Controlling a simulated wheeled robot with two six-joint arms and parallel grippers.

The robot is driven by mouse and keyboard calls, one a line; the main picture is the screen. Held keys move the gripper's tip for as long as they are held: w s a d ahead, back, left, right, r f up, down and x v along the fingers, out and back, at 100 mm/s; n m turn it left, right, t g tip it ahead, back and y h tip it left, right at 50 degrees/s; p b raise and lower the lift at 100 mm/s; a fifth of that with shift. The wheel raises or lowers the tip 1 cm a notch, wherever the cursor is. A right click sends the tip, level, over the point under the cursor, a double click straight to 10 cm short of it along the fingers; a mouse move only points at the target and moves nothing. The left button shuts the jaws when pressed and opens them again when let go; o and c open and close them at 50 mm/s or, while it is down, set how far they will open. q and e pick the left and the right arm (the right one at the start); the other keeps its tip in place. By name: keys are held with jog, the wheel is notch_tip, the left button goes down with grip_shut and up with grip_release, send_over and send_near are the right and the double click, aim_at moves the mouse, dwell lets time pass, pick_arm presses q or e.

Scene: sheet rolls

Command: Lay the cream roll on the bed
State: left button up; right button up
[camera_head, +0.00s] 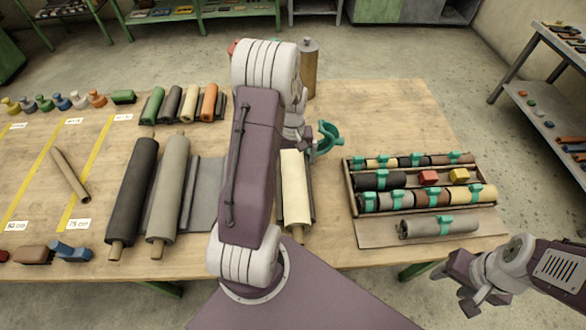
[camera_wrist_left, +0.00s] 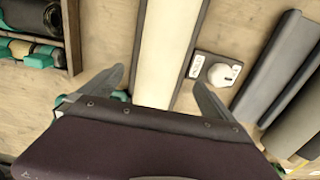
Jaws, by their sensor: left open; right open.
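The cream roll (camera_head: 295,190) lies on the table right of my left arm, which hides part of the space beside it. In the left wrist view the cream roll (camera_wrist_left: 170,45) runs lengthwise, with dark strips along both sides. My left gripper (camera_wrist_left: 158,76) is open, its fingers spread to either side of the roll; contact cannot be told. In the head view it is mostly hidden behind my arm. A dark grey long piece (camera_head: 205,195) lies beside the grey roll; I cannot tell which part is the bed. My right gripper (camera_head: 455,287) is open and empty, off the table's front right.
A black roll (camera_head: 132,195) and a grey roll (camera_head: 168,195) lie at left. A wooden rack (camera_head: 350,188) of banded rolls stands at right. A teal clamp-like piece (camera_head: 327,138) is near the left wrist. A white round knob (camera_wrist_left: 222,74) sits right of the cream roll.

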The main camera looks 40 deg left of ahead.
pick_arm(q)
notch_tip(320, 180, up, 5)
jog(key=shift+r, duration=0.15)
jog(key=s+d+r+m, duration=0.1)
jog(key=s+d+m, duration=0.2)
jog(key=s+d, duration=0.2)
jog(key=s+d+m+t, duration=0.1)
jog(key=s+d+m, duration=0.3)
jog(key=d, duration=0.6)
jog(key=shift+s+d+r+m, duration=0.3)
jog(key=shift+s+r, duration=0.1)
jog(key=shift+s, duration=0.65)
